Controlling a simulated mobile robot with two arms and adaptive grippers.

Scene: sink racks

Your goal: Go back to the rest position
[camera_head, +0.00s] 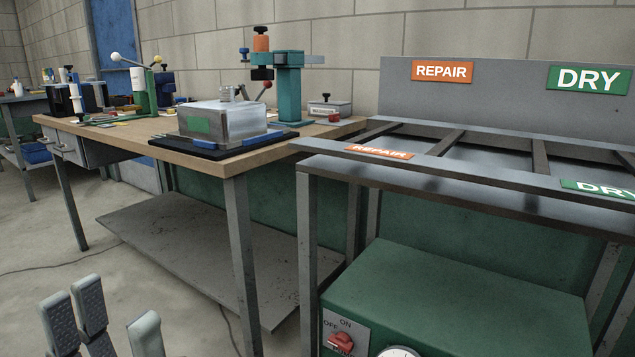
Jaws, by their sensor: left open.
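My left gripper (110,313) shows at the bottom left, its grey fingers pointing up and spread apart. Nothing is seen between them. It is over the floor, in front of the workbench and apart from it. Its arm is below the picture's edge. My right gripper is out of view.
A wooden-topped workbench (195,162) holds a silver box (222,118) on a black mat and a teal press (289,88). At right stands a rack (470,180) with REPAIR and DRY signs, above a green cabinet (470,290). Floor (50,235) at left is mostly clear.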

